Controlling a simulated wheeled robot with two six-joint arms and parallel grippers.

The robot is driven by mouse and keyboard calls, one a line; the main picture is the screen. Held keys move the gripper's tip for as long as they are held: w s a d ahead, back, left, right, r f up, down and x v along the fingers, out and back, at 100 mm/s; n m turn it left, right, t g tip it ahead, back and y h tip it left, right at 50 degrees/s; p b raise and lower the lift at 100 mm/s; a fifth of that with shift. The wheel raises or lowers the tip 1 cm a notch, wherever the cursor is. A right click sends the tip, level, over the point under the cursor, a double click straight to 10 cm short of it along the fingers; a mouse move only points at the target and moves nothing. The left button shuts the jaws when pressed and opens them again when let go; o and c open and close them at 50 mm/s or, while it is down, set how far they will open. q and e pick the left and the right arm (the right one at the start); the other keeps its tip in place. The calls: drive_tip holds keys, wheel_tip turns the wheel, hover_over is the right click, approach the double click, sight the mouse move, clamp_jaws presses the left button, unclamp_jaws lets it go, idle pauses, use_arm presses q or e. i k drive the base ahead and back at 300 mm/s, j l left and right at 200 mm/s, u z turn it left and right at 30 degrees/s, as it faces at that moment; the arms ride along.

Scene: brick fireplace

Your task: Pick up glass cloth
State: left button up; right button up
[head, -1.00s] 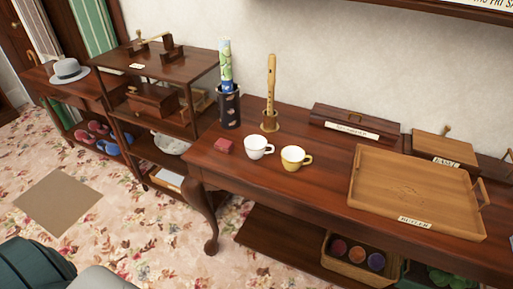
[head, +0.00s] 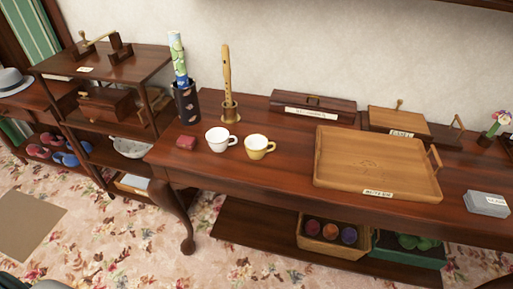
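A grey, flat, folded-looking item (head: 486,204) with a white label lies at the right end of the long wooden table (head: 270,180) in the head view. It may be the glass cloth, but its label is too small to read. No other cloth shows clearly on the table. Neither of my grippers is in view.
A basket (head: 312,240) sits on the lower shelf. Patterned carpet lies in front.

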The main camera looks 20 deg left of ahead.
sight(487, 204)
drive_tip(key=z, duration=1.3)
